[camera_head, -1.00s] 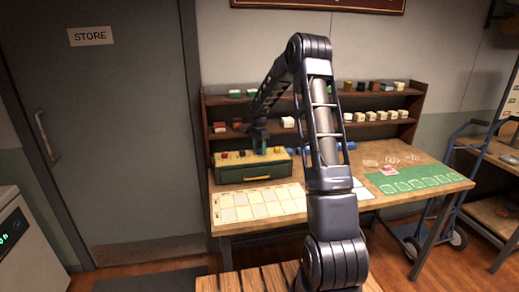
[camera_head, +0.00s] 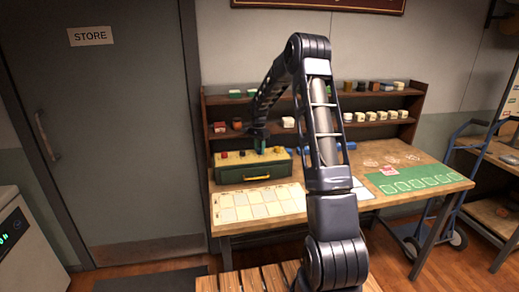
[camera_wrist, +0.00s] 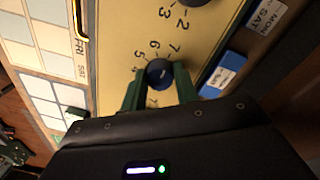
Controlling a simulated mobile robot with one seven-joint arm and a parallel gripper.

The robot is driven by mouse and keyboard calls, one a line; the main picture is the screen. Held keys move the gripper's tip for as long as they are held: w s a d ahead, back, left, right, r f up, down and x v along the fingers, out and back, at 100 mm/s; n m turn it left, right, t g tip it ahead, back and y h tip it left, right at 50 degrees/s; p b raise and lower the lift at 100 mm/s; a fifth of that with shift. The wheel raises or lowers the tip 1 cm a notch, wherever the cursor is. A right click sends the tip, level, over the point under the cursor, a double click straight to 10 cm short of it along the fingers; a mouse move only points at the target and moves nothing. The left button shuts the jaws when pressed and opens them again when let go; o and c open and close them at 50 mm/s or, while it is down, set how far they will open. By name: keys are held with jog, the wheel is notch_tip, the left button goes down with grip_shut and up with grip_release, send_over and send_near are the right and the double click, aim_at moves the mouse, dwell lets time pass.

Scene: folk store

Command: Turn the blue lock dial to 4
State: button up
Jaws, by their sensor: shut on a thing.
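The blue lock dial (camera_wrist: 160,73) sits on the yellow top panel (camera_wrist: 125,40) of a green box, with printed numbers around it; 5, 6 and 7 can be read. My gripper (camera_wrist: 158,86) has its two green fingers shut on the dial, one on each side. I cannot tell which number the dial points to. In the head view the green box (camera_head: 240,174) stands on the workbench, and my gripper (camera_head: 260,147) is over its right part.
Another dark dial (camera_wrist: 190,2) is at the top edge of the wrist view. Blue labelled blocks (camera_wrist: 222,75) lie beside the panel. A card grid (camera_head: 258,204) lies in front of the box. A shelf (camera_head: 212,110) with cups stands behind.

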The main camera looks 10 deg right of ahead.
jog(key=n, duration=1.1)
jog(key=shift+s+n+t, duration=0.1)
jog(key=shift+n+t, duration=0.2)
jog(key=n, duration=0.5)
jog(key=shift+d, duration=0.2)
jog(key=n, duration=0.5)
jog(key=shift+n, duration=0.5)
jog(key=o, duration=1)
